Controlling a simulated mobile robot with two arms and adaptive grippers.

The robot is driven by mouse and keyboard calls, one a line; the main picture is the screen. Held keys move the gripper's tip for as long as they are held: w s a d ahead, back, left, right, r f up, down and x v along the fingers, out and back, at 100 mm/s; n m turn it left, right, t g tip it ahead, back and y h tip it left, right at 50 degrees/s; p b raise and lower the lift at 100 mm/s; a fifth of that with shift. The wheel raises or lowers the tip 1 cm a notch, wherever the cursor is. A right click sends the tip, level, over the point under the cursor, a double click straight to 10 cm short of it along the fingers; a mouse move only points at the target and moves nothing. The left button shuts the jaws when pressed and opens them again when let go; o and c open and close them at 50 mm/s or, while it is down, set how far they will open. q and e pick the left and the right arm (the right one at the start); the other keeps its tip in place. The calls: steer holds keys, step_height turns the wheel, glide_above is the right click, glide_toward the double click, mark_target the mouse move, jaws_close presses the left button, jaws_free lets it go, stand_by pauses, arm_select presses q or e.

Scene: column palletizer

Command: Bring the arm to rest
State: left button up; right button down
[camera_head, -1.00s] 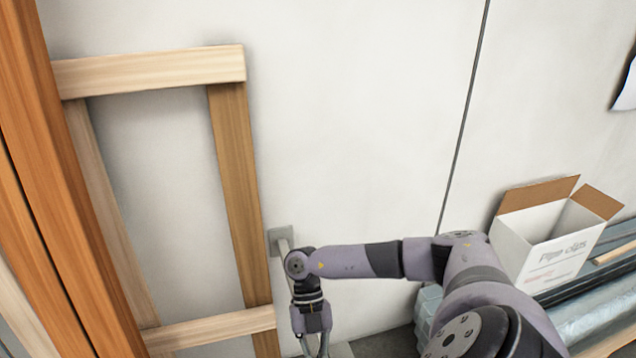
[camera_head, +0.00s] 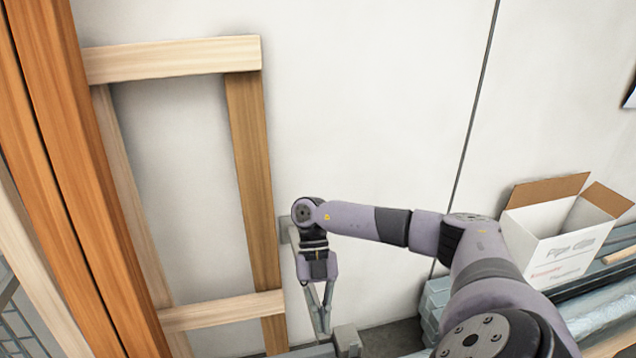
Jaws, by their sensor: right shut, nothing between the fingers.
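My right arm comes in from the lower right and reaches left across the picture in front of the pale wall. Its right gripper (camera_head: 322,333) hangs down from the wrist with its fingers together, and nothing shows between them. The fingertips are low in the view, close in the picture to a grey block at the bottom. I cannot tell whether they touch it. My left gripper does not show.
A wooden frame (camera_head: 252,150) leans at the wall, left of my gripper. Orange uprights (camera_head: 75,170) stand at the far left. An open white box (camera_head: 562,240) stands at the right, above long wrapped lengths (camera_head: 600,318). A grey block (camera_head: 347,341) is at the bottom. The upper middle is clear.

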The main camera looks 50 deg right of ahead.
steer(key=w+a+r+t+y, duration=0.1)
steer(key=w+a+t+y, duration=0.25)
steer(key=a, duration=0.85)
steer(key=w+a+r+t+y, duration=0.1)
steer(key=w+a+t+y, duration=0.3)
steer(key=a, duration=0.8)
steer(key=w+a+r+m+t+y, duration=0.3)
steer(key=w+a+r+m+t, duration=0.25)
steer(key=r+m+t, duration=0.4)
steer(key=d+f+m+t+h, duration=0.4)
steer(key=d+f+m+h, duration=0.4)
steer(key=d+m+h, duration=0.5)
steer(key=s+f+m+g+h, duration=0.15)
steer(key=s+f+g, duration=0.45)
steer(key=s, duration=0.6)
steer(key=s+f+m+g+h, duration=0.15)
steer(key=s+f+g, duration=0.4)
steer(key=s, duration=0.55)
step_height(320, 180, down, 25)
steer(key=s+d+f+g, duration=0.1)
steer(key=s+d+f, duration=0.1)
steer(key=s+f, duration=0.6)
steer(key=s+d+f+g, duration=0.1)
steer(key=s+d+f, duration=0.1)
steer(key=s+f, duration=0.7)
steer(key=shift+s+f, duration=0.2)
steer(key=shift+s, duration=0.35)
